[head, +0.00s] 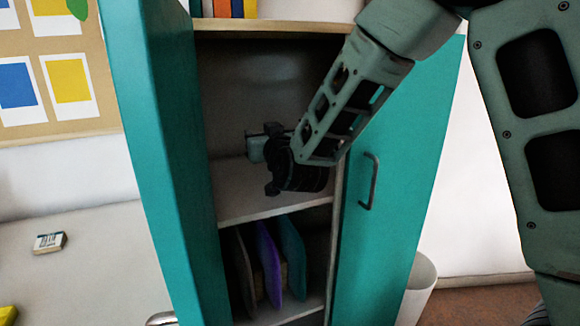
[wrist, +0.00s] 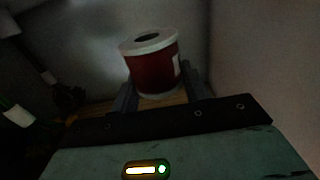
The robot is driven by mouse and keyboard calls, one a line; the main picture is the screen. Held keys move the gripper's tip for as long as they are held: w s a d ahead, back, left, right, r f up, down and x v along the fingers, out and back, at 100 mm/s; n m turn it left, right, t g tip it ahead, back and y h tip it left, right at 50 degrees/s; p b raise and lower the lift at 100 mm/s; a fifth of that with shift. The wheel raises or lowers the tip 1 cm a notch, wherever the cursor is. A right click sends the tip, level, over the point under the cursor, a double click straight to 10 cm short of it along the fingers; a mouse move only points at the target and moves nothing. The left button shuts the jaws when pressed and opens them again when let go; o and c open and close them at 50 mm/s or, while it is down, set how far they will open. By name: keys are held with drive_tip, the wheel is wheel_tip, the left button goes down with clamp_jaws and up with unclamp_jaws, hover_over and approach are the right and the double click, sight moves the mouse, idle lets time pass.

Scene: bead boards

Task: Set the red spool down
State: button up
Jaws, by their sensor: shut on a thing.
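The red spool (wrist: 152,73) shows in the wrist view, with white rims, a dark hole in its top and a pale label patch at its right side. My gripper (wrist: 158,92) is shut on it, one finger at each side of its lower part. In the head view my gripper (head: 262,147) reaches into the open teal cabinet, above the middle shelf (head: 275,201). The spool cannot be made out there, hidden by my gripper. I cannot tell whether its base touches a surface.
The cabinet's left door (head: 165,150) and right door (head: 395,170) stand open on either side of my arm. Several upright thin boards (head: 268,262) fill the lower compartment. The visible middle shelf front is clear.

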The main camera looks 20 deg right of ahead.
wheel_tip(320, 180, down, 10)
drive_tip(key=shift+r+b, duration=0.1)
drive_tip(key=shift+b, duration=0.2)
drive_tip(key=o, duration=1)
drive_tip(key=s+p, duration=0.7)
drive_tip(key=s, duration=0.5)
